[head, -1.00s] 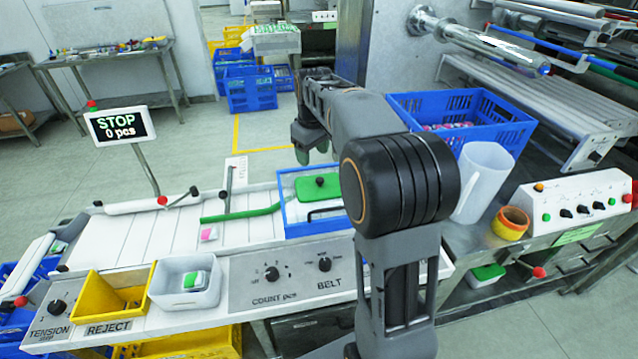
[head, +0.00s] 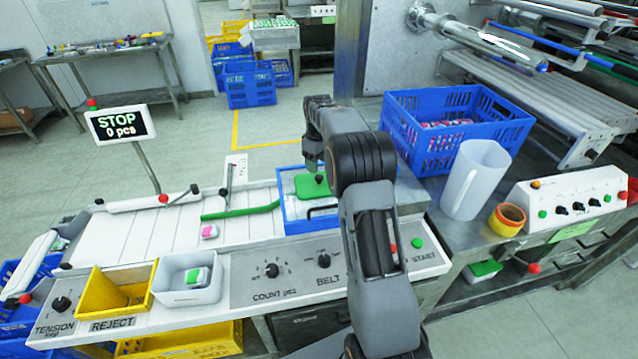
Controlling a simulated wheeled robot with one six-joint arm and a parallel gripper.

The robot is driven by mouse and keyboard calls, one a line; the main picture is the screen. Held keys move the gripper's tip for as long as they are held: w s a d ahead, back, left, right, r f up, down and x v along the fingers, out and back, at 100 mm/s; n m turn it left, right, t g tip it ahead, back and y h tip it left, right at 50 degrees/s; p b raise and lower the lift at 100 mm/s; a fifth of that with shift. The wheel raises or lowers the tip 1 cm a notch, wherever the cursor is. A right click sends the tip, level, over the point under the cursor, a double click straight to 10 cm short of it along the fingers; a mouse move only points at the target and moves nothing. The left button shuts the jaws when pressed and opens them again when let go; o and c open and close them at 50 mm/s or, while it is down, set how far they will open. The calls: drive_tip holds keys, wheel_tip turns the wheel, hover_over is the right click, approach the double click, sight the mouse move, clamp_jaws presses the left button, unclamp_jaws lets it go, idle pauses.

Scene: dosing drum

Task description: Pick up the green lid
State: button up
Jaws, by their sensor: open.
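The green lid (head: 309,188) with a black knob (head: 320,178) lies flat in the blue-framed opening (head: 283,211) at the right end of the white belt. My gripper (head: 312,168) hangs just above the lid, close to its knob. Its jaws are open with nothing between them. My arm hides the right part of the blue frame. I cannot tell whether the fingertips touch the knob.
A green guide bar (head: 240,211) crosses the white belt (head: 160,235) left of the frame. A STOP display (head: 121,124) rises at left.

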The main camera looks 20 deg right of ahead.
sight(319, 177)
drive_tip(key=shift+s+f+p, duration=0.2)
drive_tip(key=shift+f+p, duration=0.55)
drive_tip(key=shift+f, duration=2.5)
drive_tip(key=shift+c, duration=0.3)
drive_tip(key=c, duration=0.9)
